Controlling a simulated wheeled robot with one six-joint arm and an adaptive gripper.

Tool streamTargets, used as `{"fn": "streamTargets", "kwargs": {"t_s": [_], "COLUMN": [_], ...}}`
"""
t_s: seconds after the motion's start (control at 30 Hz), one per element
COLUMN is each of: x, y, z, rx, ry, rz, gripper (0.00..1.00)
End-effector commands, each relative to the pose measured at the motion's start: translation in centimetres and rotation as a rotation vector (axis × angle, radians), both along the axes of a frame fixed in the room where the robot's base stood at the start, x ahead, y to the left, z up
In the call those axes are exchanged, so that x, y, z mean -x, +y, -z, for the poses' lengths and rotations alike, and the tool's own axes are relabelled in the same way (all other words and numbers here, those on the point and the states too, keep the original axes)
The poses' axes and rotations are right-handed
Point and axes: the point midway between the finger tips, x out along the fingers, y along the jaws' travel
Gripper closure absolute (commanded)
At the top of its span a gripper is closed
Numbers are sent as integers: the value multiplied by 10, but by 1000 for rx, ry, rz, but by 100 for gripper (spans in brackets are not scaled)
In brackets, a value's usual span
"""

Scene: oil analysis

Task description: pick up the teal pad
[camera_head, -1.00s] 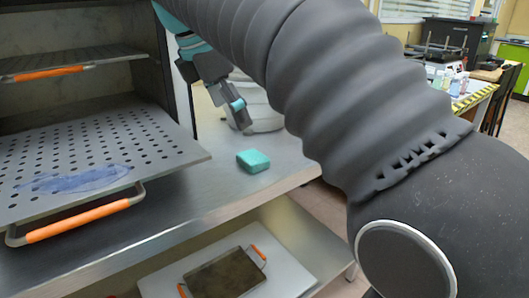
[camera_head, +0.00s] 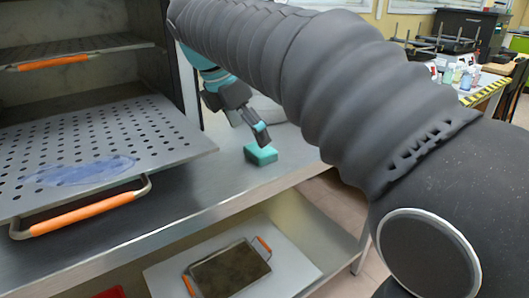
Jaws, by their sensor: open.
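The teal pad (camera_head: 261,154) is a small block lying on the metal bench top (camera_head: 225,180), to the right of the perforated shelf. My gripper (camera_head: 261,133) is just above the pad, with its dark fingers pointing down at it. A fingertip overlaps the pad's top edge in the picture; I cannot tell whether it touches. The gripper is open and the pad still rests on the bench. My arm hides part of the bench behind and to the right.
A perforated tray (camera_head: 90,140) with an orange handle (camera_head: 85,212) and a blue smear juts out at left. A shelf below holds a dark tray (camera_head: 230,270) with orange handles. The bench edge lies in front.

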Motion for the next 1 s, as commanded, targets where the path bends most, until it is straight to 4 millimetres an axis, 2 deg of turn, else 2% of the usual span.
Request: {"fn": "streamTargets", "kwargs": {"t_s": [0.3, 0.63, 0.83, 0.87, 0.97, 1.0], "x": [-10, -12, -12, -12, -12, -12], "y": [-18, -20, -20, -20, -20, -20], "z": [37, 42, 42, 42, 42, 42], "rx": [0, 0, 0, 0, 0, 0], "ry": [1, 0, 0, 0, 0, 0], "rz": [4, 2, 2, 2, 2, 2], "gripper": [3, 3, 53, 56, 57, 61]}}
